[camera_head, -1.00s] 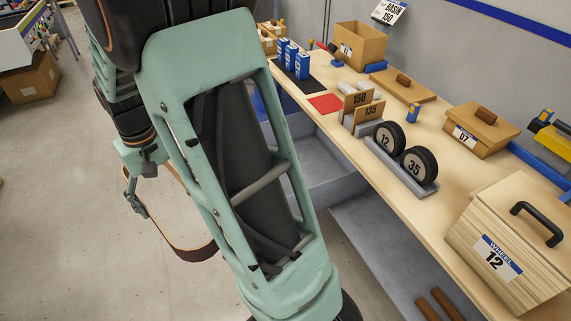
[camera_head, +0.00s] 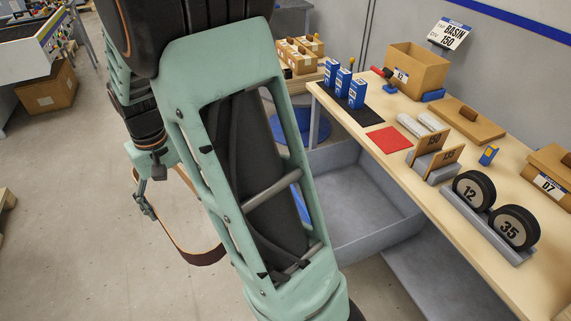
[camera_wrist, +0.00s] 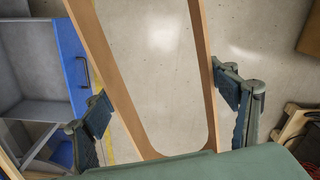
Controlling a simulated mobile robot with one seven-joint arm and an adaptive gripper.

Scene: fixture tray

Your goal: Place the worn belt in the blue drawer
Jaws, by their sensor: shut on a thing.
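The worn belt (camera_head: 187,250) is a brown loop hanging below my gripper (camera_head: 146,190) at the left of the head view. In the wrist view the belt (camera_wrist: 126,95) runs as a long loop between the fingers of my gripper (camera_wrist: 168,103), which is shut on it. The blue drawer (camera_wrist: 72,62) shows at the left of the wrist view, with a blue front, a dark handle and a grey inside. In the head view its grey inside (camera_head: 365,205) stands pulled out under the bench, clear of the belt. My arm hides most of its blue front.
The wooden bench (camera_head: 480,210) at the right carries blue boxes (camera_head: 344,82), a red mat (camera_head: 390,139), numbered wheels (camera_head: 474,190) and wooden boxes. A blue disc (camera_head: 284,124) stands on the floor behind my arm. A cardboard box (camera_head: 48,88) is at the far left. The floor beneath the belt is clear.

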